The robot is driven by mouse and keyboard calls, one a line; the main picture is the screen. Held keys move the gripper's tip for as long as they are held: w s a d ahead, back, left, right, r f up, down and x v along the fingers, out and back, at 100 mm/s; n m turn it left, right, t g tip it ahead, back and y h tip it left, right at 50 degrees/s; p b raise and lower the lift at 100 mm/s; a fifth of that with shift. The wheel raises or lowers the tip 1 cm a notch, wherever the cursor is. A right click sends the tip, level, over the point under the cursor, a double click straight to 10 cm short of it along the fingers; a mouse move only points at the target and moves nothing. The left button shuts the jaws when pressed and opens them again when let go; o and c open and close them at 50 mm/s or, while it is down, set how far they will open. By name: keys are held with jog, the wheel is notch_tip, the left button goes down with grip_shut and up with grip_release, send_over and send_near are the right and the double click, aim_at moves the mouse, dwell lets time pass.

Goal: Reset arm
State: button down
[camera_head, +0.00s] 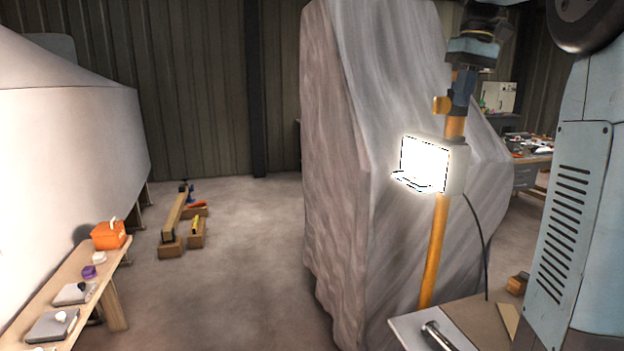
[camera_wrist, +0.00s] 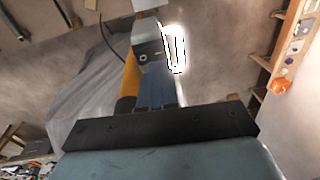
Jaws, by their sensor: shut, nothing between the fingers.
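My gripper (camera_head: 462,100) points down at the upper right of the head view, in line with the top of an orange lamp pole (camera_head: 437,245). In the wrist view its blue-grey fingers (camera_wrist: 157,88) are together with nothing between them. The orange pole (camera_wrist: 131,78) shows just left of the fingers there, and a glowing work lamp (camera_head: 424,163) is fixed to the pole below the gripper. The lamp (camera_wrist: 175,48) also shows beyond the fingertips. Whether the fingers touch the pole I cannot tell.
A large grey sheeted shape (camera_head: 390,120) stands behind the lamp. A wooden bench (camera_head: 65,285) with an orange box (camera_head: 109,235) is at left, beside a big white hull (camera_head: 65,150). Timber blocks (camera_head: 172,245) lie on the floor. Open floor (camera_head: 240,260) lies between.

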jog(key=s+a+f+t, duration=0.1)
jog(key=s+a+f, duration=0.2)
jog(key=s+f, duration=0.4)
jog(key=s+a+f+m+t, duration=0.1)
jog(key=s+a+f+t, duration=0.1)
jog(key=s+a+f, duration=0.2)
jog(key=s+a+f+m+t+h, duration=0.1)
jog(key=s+a+f, duration=0.3)
jog(key=s+f, duration=0.7)
jog(key=shift+s+a+t, duration=0.25)
jog(key=shift+s+t, duration=0.45)
jog(key=shift+s, duration=0.5)
